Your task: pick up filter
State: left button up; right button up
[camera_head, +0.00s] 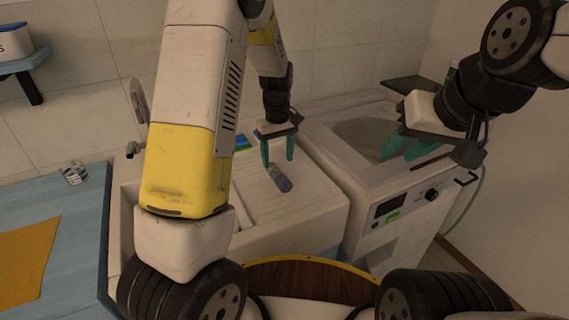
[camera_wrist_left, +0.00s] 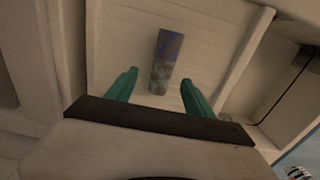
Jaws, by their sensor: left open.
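A small object with a blue end and a cloudy grey end, apparently the filter (camera_head: 280,178), lies on the ribbed white drainboard of the sink unit. It also shows in the left wrist view (camera_wrist_left: 164,62), in line with the gap between the fingers and beyond their tips. My left gripper (camera_head: 278,163) is open, pointing down over the drainboard close to the filter, with nothing held. Its two teal fingers also show in the left wrist view (camera_wrist_left: 158,80), apart. My right gripper (camera_head: 396,157) is over the white machine at the right, its teal fingers apart and empty.
The white machine (camera_head: 353,200) with a round basin, display and knob stands right of the sink unit. A blue table (camera_head: 75,240) at the left holds an orange cloth (camera_head: 22,262) and a small glass jar (camera_head: 73,173). A faucet (camera_head: 137,148) rises behind my left arm.

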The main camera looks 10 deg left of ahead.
aim_at(278, 172)
pick_arm(q)
jog(key=f, duration=0.4)
jog(key=s+f, duration=0.1)
jog(key=shift+f, duration=0.4)
grip_shut()
jog(key=shift+r, duration=0.1)
